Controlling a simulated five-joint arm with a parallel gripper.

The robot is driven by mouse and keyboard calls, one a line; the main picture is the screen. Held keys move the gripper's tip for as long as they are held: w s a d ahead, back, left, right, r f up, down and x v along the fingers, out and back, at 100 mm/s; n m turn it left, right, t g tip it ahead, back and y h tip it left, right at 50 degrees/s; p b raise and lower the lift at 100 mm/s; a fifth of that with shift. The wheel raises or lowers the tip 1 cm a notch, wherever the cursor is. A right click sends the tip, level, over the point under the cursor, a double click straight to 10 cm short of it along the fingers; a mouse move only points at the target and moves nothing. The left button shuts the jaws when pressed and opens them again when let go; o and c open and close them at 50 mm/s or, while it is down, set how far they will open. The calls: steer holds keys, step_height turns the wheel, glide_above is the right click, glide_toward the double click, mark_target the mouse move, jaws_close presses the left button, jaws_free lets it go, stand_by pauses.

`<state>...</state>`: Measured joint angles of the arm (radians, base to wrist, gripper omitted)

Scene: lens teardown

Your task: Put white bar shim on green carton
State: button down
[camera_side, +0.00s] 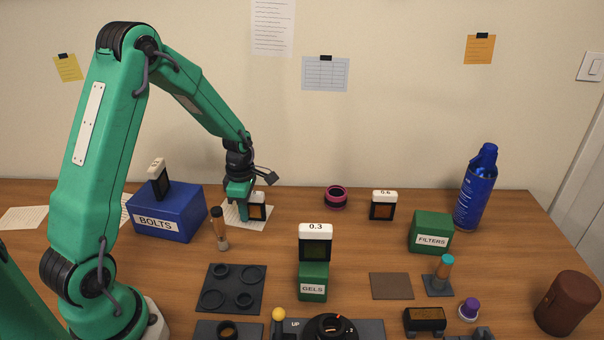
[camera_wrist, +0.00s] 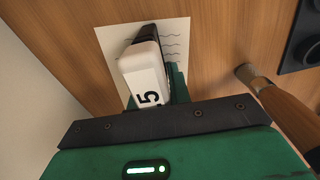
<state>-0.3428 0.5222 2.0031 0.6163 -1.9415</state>
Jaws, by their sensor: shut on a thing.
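My gripper (camera_side: 247,204) is shut on a dark square-framed shim with a white bar along its top (camera_side: 257,205). In the wrist view the white bar (camera_wrist: 145,75) shows a "5", with a green finger beside it. The held shim is at or just above a paper sheet; I cannot tell if it touches. Similar white-bar shims stand on the blue BOLTS box (camera_side: 157,178), on the green GELS carton (marked 0.3) (camera_side: 315,243) and on the table (marked 0.6) (camera_side: 383,205). The green GELS carton (camera_side: 313,283) is at front centre. The green FILTERS carton (camera_side: 430,232) is at right with a bare top.
The blue BOLTS box (camera_side: 168,215) is left of my gripper. A brush-like wooden-handled tool (camera_side: 218,228) stands nearby. A magenta ring (camera_side: 336,197), a blue spray can (camera_side: 476,190) and a dark tray of rings (camera_side: 232,289) lie around. Table between GELS and FILTERS is mostly clear.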

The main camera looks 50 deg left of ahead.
steer(key=shift+r, duration=0.15)
steer(key=shift+r, duration=0.6)
steer(key=r, duration=0.1)
steer(key=d+r, duration=0.1)
steer(key=r, duration=0.1)
steer(key=shift+r, duration=0.1)
steer(key=s+d+r, duration=0.2)
steer(key=d+r, duration=0.4)
steer(key=d, duration=0.4)
steer(key=shift+s+d+r, duration=0.15)
steer(key=shift+d, duration=0.05)
